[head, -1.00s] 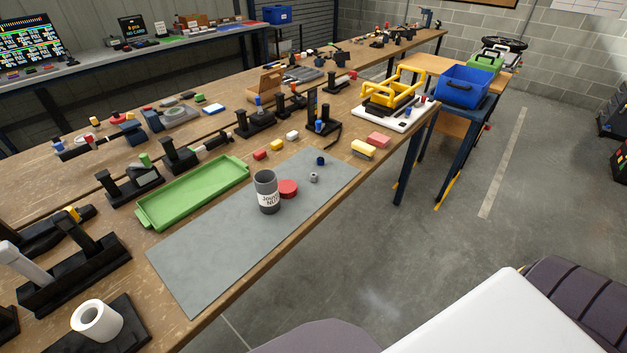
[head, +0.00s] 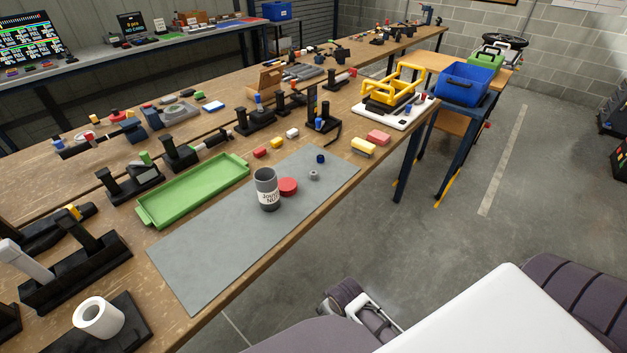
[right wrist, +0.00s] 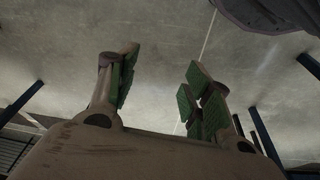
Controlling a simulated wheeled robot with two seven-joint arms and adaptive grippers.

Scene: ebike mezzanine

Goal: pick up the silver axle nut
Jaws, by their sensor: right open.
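The silver axle nut (head: 314,175), a small grey ring-like piece, lies on the grey mat (head: 215,250) near its far right end. A dark blue piece (head: 320,158) lies just behind it, and a red round piece (head: 288,186) lies to its left. My right gripper (right wrist: 158,88) is open in the right wrist view, with nothing between its green-padded fingers and only floor beyond. No gripper is near the nut. Part of one of my arms (head: 350,300) shows low in the head view, off the table's front edge; its fingertips cannot be made out.
A grey labelled cup (head: 266,190) stands on the mat beside the red piece. A green tray (head: 195,192) lies behind the mat. Yellow (head: 363,147) and pink (head: 378,138) blocks lie to the right. Black fixtures line the bench's back and left. The mat's front half is clear.

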